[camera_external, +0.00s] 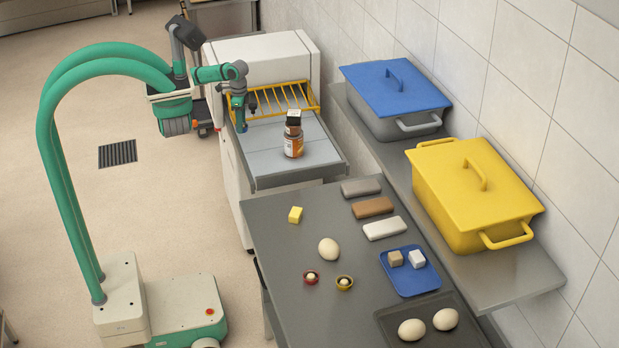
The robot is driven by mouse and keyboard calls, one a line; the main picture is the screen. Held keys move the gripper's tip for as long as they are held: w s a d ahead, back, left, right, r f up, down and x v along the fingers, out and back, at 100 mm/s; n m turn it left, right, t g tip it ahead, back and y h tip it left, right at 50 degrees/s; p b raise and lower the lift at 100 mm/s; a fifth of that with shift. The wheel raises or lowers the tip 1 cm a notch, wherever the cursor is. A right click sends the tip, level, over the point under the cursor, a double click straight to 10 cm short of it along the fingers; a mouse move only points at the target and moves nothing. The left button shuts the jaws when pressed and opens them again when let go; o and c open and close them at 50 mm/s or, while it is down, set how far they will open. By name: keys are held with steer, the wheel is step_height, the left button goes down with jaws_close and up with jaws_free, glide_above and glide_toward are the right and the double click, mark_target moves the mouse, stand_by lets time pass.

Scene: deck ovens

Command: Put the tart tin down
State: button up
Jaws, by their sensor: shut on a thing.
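My gripper (242,112) is above the left part of the grey worktop (272,142) of the white oven unit, beside the yellow wire rack. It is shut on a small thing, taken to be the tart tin. The tin's shape and rim cannot be made out at this size, and the gripper and wrist hide much of it. I cannot tell whether it touches the worktop.
The yellow wire rack (290,93) is behind. Lidded bins (470,185) line the wall shelf.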

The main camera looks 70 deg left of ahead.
steer(key=w+a+f, duration=0.2)
steer(key=w, duration=0.1)
steer(key=w+a+f, duration=0.1)
steer(key=w+f, duration=0.2)
steer(key=w, duration=0.1)
steer(key=w+a+f, duration=0.2)
steer(key=w+f, duration=0.1)
steer(key=w, duration=0.1)
steer(key=shift+a+f, duration=0.15)
steer(key=shift+a, duration=0.2)
steer(key=shift+w+a+f, duration=0.1)
steer(key=shift+w+f, duration=0.3)
steer(key=shift+f, duration=0.1)
steer(key=f, duration=0.3)
steer(key=shift+w+a+f, duration=0.2)
steer(key=shift+a+f, duration=0.1)
steer(key=shift+w+f, duration=0.1)
steer(key=shift+f, duration=0.05)
steer(key=shift+f, duration=0.15)
steer(key=o, duration=1)
steer(key=shift+o, duration=0.2)
step_height(320, 180, up, 12)
